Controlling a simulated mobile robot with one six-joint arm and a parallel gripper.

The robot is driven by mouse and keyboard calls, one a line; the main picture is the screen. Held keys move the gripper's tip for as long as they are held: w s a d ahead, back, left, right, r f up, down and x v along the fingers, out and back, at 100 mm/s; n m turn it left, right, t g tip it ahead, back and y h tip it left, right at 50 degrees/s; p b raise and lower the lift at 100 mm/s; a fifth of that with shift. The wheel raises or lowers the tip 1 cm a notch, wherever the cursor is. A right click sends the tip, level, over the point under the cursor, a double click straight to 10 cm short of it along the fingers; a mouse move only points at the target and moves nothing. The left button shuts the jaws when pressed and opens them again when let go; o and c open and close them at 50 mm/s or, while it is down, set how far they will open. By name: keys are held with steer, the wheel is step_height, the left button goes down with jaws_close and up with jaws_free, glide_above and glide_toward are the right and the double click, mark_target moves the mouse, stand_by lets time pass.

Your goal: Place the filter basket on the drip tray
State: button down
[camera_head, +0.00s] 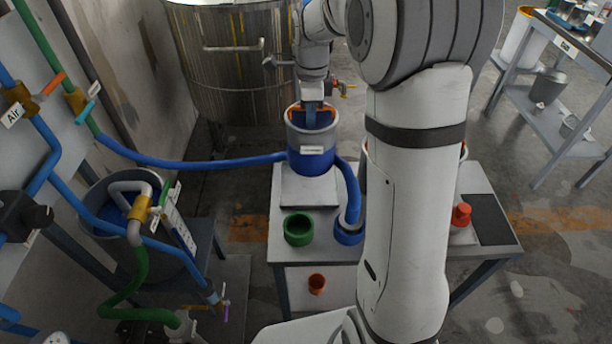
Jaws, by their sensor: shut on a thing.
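My gripper (313,105) points down into the mouth of a grey and blue pot (311,158) with a white label. It is shut on an orange-rimmed piece (294,114) at the pot's mouth, which looks like the filter basket. Most of that piece is hidden inside the pot and behind the gripper. The pot stands on a light grey square plate (308,192) on the table. A dark flat rectangle (493,220) at the table's right end may be the drip tray; I cannot tell for certain.
A green cup (298,229), a blue ring-shaped part with a hose (349,234) and a red-orange object (461,215) are on the table (283,258). My arm hides the table's middle. A large steel tank (235,75) stands behind. A blue hose (215,164) runs left.

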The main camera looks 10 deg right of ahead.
steer(key=f, duration=0.9)
steer(key=shift+a+f, duration=0.2)
steer(key=shift+f, duration=0.1)
steer(key=c, duration=1.5)
jaws_free()
steer(key=shift+c, duration=0.2)
